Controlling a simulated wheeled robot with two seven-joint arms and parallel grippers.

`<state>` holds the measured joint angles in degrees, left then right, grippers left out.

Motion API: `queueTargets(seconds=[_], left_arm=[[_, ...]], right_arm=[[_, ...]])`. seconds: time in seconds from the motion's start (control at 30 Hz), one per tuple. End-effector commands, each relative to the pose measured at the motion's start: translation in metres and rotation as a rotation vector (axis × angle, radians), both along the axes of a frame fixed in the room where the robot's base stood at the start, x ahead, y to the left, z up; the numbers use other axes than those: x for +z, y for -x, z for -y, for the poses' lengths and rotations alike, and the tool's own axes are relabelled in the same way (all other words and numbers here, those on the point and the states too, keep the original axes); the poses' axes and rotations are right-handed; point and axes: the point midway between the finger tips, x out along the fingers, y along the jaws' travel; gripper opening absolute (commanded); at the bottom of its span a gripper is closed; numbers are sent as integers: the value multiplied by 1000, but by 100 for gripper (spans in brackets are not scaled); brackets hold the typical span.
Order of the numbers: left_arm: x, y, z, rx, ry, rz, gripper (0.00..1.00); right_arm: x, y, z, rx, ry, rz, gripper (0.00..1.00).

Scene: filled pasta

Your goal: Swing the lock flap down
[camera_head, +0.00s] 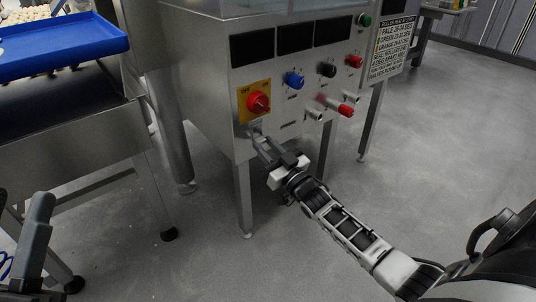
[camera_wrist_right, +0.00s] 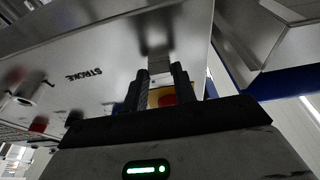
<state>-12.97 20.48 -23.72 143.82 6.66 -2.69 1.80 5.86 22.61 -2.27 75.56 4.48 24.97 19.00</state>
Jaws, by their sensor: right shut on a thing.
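The lock flap (camera_wrist_right: 158,66) is a small bright metal piece below the red rotary knob (camera_head: 258,103) on its yellow plate (camera_head: 245,92), on the machine's front. In the head view my right gripper (camera_head: 262,143) is just under the yellow plate, with its fingers pointing up at the flap. In the right wrist view the flap lies between the two dark fingers (camera_wrist_right: 162,85), and the gripper is shut on it. The red knob (camera_wrist_right: 168,99) shows behind the fingers there. The fingers partly cover the flap. A dark grey part at the lower left edge appears to be my left gripper (camera_head: 35,235), cut off by the frame.
The machine front (camera_head: 300,75) also carries blue, black, red and green knobs. A red-tipped handle (camera_head: 343,109) sticks out to the right of my gripper. A blue tray (camera_head: 60,45) rests on a table at left. The floor (camera_head: 440,150) at right is clear.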

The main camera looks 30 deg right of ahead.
Motion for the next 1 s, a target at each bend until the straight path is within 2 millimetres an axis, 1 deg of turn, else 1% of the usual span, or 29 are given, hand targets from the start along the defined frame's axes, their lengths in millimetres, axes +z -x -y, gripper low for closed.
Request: queueTargets(seconds=[0.27, 0.3, 0.33, 0.37, 0.63, 0.73, 0.77, 0.87, 1.0], left_arm=[[1, 0, 0, 1, 0, 3, 36], [1, 0, 0, 1, 0, 3, 36], [1, 0, 0, 1, -1, 2, 36], [1, 0, 0, 1, -1, 2, 36], [1, 0, 0, 0, 0, 1, 36], [3, -1, 0, -3, 3, -12, 36], [3, -1, 0, -6, 4, -23, 36], [-13, -5, -1, -8, 36, -160, 36], [-32, -6, 0, -25, 77, -337, 36]], right_arm=[[0, 0, 0, -1, 0, -1, 4], [0, 0, 0, 0, 0, -1, 38], [0, 0, 0, 0, 0, -1, 46], [0, 0, 0, 0, 0, -1, 49], [0, 1, 0, 0, 0, -2, 49], [-1, 6, 1, 0, 0, -3, 49], [-2, 10, 1, 0, -1, -4, 49], [-5, 25, 2, 0, 0, -6, 49], [-13, 57, 4, -1, 0, -8, 49]])
